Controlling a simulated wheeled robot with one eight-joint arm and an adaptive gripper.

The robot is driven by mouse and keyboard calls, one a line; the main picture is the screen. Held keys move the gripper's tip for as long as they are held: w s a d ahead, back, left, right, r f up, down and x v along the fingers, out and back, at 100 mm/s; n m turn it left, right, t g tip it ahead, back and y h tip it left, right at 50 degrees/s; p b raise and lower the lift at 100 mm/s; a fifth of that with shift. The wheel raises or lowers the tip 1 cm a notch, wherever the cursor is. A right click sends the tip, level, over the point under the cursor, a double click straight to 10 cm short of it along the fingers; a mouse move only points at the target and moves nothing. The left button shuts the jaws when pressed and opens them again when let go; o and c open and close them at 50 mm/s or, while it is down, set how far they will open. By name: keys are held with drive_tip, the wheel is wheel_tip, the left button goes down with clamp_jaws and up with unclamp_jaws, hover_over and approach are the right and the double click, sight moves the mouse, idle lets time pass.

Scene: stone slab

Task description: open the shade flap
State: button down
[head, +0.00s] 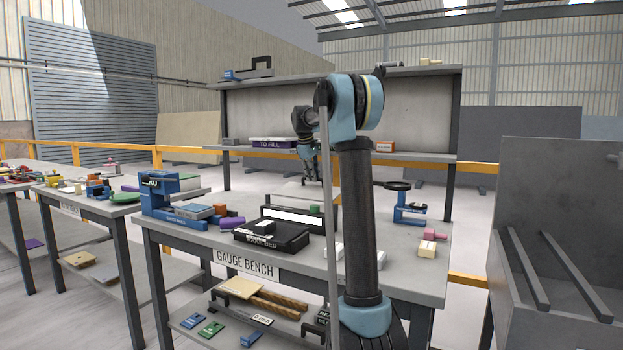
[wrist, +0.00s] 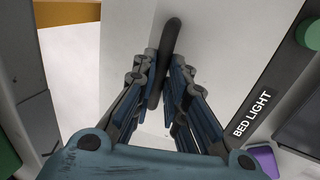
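A pale flat panel (wrist: 125,50), which looks like the shade flap, fills the middle of the wrist view. A dark rounded bar (wrist: 173,32), apparently its handle, stands out from it. My gripper (wrist: 166,62) has its fingers drawn close together on either side of this bar, and they look shut on it. In the head view my gripper (head: 317,178) reaches down over the back of the gauge bench, above a pale panel (head: 302,192). The contact there is too small to make out, and my arm hides part of the bench.
A dark panel marked BED LIGHT (wrist: 268,82) with a green button (wrist: 312,33) stands close on the right. A black box (head: 272,236), a blue device (head: 165,192) and a blue stand (head: 410,212) sit on the gauge bench (head: 225,243). A shelf (head: 415,156) rises behind.

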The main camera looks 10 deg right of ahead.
drive_tip(key=shift+s+r, duration=0.1)
drive_tip(key=shift+r, duration=0.05)
drive_tip(key=shift+s+a+r+t+h, duration=0.4)
drive_tip(key=shift+s+r+t, duration=0.1)
drive_tip(key=shift+r+t, duration=0.15)
drive_tip(key=s+a+r+t+h, duration=0.1)
drive_tip(key=s+a+t+h, duration=0.6)
drive_tip(key=s, duration=0.6)
drive_tip(key=shift+s+a+r+t, duration=0.15)
drive_tip(key=shift+a+r+t, duration=0.25)
drive_tip(key=shift+a+t, duration=0.8)
drive_tip(key=shift+f, duration=0.1)
